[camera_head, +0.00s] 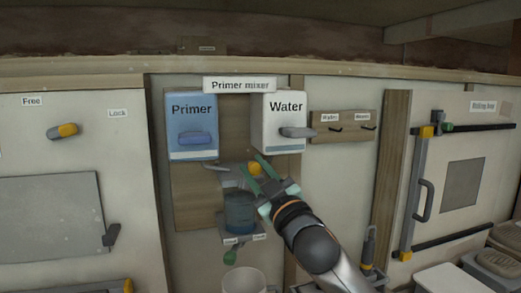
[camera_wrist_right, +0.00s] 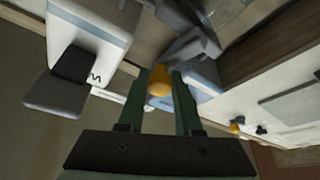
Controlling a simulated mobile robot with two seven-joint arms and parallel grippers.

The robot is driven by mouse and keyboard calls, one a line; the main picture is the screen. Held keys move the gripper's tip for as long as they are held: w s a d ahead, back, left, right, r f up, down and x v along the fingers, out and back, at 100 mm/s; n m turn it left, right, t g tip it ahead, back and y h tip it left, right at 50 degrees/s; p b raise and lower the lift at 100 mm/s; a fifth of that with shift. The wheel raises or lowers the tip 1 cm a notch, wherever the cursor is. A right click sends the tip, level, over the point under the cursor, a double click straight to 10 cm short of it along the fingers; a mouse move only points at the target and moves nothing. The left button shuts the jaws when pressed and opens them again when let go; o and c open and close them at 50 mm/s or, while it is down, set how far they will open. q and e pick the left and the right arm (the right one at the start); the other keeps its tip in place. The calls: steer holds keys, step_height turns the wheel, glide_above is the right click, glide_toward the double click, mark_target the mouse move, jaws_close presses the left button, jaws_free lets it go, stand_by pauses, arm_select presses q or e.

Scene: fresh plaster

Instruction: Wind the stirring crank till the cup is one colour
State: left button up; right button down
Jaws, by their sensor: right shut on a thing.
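The Primer mixer is on the wall panel ahead. Its crank has a yellow knob (camera_head: 255,169), which also shows in the right wrist view (camera_wrist_right: 159,82). My right gripper (camera_head: 252,166) reaches in from the lower right and is shut on the knob, a green finger on each side. The cup (camera_head: 240,212) stands on a small shelf below the crank. It looks dark blue and see-through; I cannot tell whether its contents are one colour. The crank's grey parts are partly hidden by my fingers. My left gripper is not in view.
The blue Primer box (camera_head: 191,126) and white Water box (camera_head: 282,122), each with a lever, hang above the crank. A pale bucket (camera_head: 244,281) stands below the shelf. A hook board (camera_head: 343,127) is to the right. A clamp frame (camera_head: 414,190) stands farther right.

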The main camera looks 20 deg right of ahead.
steer(key=a+n+g+p, duration=0.1)
steer(key=n+g+p, duration=0.1)
steer(key=n, duration=0.3)
steer(key=a+f+n+g+p, duration=0.1)
steer(key=a+n+g+p, duration=0.1)
steer(key=n+p, duration=0.2)
steer(key=a+f+n+g+y+p, duration=0.1)
steer(key=a+n+g+p, duration=0.1)
steer(key=n, duration=0.5)
steer(key=shift+s+a+f+n+p, duration=0.15)
steer(key=shift+a+n+p, duration=0.1)
steer(key=shift+n+p, duration=0.25)
steer(key=shift+d+f+n+g+h, duration=0.35)
steer(key=shift+f+n+h, duration=0.9)
steer(key=shift+n, duration=1)
steer(key=shift+d+f+n+g+h, duration=0.1)
steer(key=shift+d+f+n+h, duration=0.4)
steer(key=shift+f+n+h, duration=0.95)
steer(key=shift+d+f+n+g+h, duration=0.55)
steer(key=shift+n+h, duration=0.85)
steer(key=shift+n, duration=1.6)
steer(key=shift+a+f+t, duration=0.15)
steer(key=shift+t, duration=0.15)
